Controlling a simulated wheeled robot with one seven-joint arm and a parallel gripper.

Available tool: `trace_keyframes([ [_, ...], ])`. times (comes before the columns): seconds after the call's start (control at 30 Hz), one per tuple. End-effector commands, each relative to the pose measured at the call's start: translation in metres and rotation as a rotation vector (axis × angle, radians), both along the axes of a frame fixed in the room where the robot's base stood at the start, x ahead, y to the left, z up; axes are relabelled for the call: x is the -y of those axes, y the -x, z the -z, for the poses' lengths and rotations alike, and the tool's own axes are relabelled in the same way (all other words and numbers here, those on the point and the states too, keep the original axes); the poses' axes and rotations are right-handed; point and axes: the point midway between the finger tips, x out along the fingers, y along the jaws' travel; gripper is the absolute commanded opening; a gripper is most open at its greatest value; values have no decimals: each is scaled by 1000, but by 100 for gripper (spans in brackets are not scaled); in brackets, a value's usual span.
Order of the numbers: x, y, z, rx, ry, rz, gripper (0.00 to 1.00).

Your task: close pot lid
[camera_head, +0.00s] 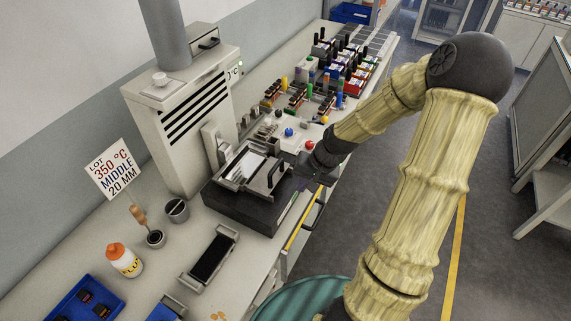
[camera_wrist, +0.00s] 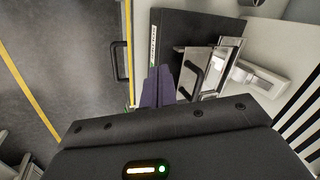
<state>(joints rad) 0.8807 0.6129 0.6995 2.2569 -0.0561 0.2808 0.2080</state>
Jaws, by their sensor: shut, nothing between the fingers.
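The pot is a black box (camera_head: 240,207) on the bench with a metal-framed opening on top. Its lid (camera_head: 258,184) is a metal plate with a black bar handle (camera_head: 277,173); I cannot tell clearly how far the lid is tilted. The lid handle also shows in the wrist view (camera_wrist: 193,78), over the black box (camera_wrist: 178,24). My gripper (camera_wrist: 158,72) is shut and empty, its dark fingers together just left of the handle in the wrist view, apart from it. In the head view my gripper is at the pot's right side, its tips partly hidden.
A tall vented machine (camera_head: 190,115) stands behind the pot. A white bottle with an orange cap (camera_head: 124,261), a grey cup (camera_head: 177,210) and a black tray (camera_head: 211,256) are at the near left. Coloured connectors fill the bench beyond. A yellow rail (camera_head: 301,224) runs along the bench front.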

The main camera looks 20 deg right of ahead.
Motion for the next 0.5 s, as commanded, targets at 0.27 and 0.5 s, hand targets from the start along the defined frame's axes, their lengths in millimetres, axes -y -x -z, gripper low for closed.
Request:
trace_keyframes([
  [0.27, 41, -39, -14, 103, -224, 220, 0],
  [0.5, 63, -54, -28, 164, -308, 309, 0],
])
